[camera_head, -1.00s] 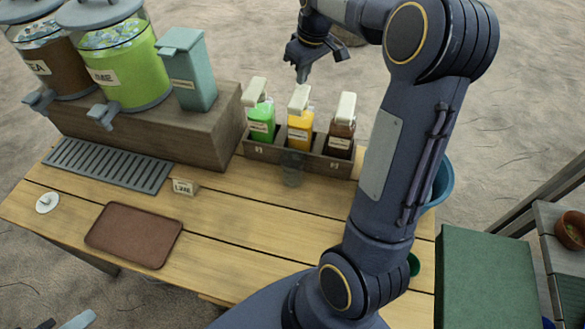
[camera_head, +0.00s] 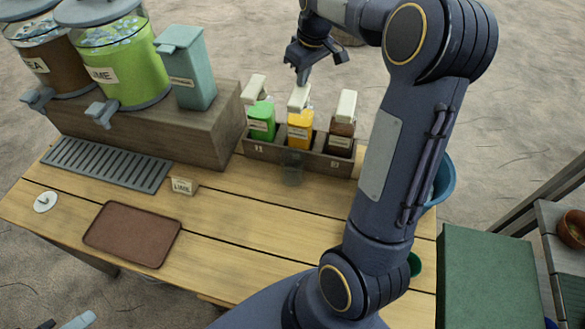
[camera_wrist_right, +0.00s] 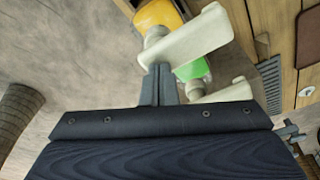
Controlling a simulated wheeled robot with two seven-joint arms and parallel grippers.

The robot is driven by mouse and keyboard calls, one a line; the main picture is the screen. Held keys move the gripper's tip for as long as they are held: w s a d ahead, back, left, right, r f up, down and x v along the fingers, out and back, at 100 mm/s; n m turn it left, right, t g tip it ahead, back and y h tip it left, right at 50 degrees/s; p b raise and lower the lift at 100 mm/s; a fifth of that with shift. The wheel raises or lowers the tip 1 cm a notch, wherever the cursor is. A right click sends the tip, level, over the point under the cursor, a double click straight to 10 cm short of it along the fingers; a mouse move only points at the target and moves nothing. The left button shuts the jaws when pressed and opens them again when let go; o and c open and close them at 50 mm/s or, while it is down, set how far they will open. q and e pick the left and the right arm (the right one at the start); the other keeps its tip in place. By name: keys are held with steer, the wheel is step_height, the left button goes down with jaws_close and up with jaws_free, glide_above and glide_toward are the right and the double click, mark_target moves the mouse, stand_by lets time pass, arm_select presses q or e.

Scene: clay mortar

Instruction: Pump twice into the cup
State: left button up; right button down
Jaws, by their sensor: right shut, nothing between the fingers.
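A clear cup (camera_head: 292,168) stands on the table in front of the middle pump bottle. The yellow bottle (camera_head: 300,130) has a cream pump head (camera_head: 298,99) and stands in the middle slot of a wooden rack (camera_head: 268,155). A green bottle (camera_head: 261,122) is left of it and a brown one (camera_head: 342,135) right. My right gripper (camera_head: 302,80) is shut and empty, pointing down, its tips at the yellow bottle's pump head and seeming to touch it. The right wrist view shows the shut fingers (camera_wrist_right: 159,84) against that cream pump head (camera_wrist_right: 185,38). My left gripper is not in view.
Drink dispensers (camera_head: 125,65) and a teal bin (camera_head: 188,75) stand on a wooden block at the left. A drip grate (camera_head: 105,164), a LIME card (camera_head: 184,186) and a brown tray (camera_head: 132,234) lie nearer. The table's front middle is clear.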

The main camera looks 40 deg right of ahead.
steer(key=shift+f+b, duration=0.65)
steer(key=shift+f, duration=0.4)
steer(key=shift+r, duration=0.15)
steer(key=shift+r+p, duration=1.55)
steer(key=shift+r, duration=0.05)
steer(key=shift+f, duration=0.2)
